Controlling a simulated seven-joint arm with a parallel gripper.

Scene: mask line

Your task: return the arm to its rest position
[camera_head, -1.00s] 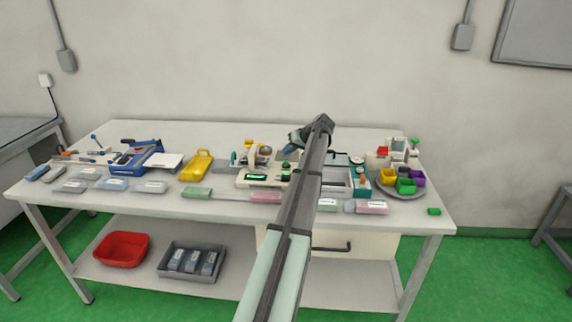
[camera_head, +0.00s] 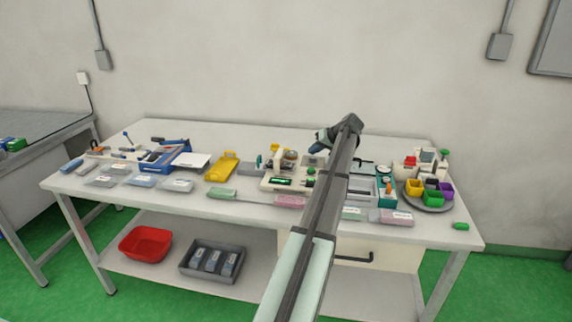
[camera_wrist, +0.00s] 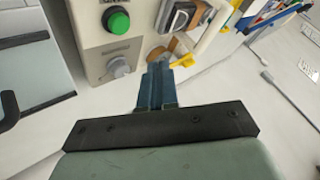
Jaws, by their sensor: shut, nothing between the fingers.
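My gripper (camera_wrist: 158,82) shows in the wrist view with its two blue fingers together and nothing between them. It hangs above the table beside a beige machine (camera_wrist: 112,40) with a green button (camera_wrist: 117,20) and a grey knob. In the head view my gripper (camera_head: 322,140) is partly hidden by my arm, which reaches from the bottom middle over the table (camera_head: 130,199). The same beige machine (camera_head: 272,183) stands there just left of my arm.
Packets lie along the table's front edge, with a yellow tray (camera_head: 222,167) behind them. At right a round plate (camera_head: 428,207) holds coloured cups. A red bin (camera_head: 146,244) and a grey crate (camera_head: 212,262) sit on the lower shelf. The table's back strip is mostly clear.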

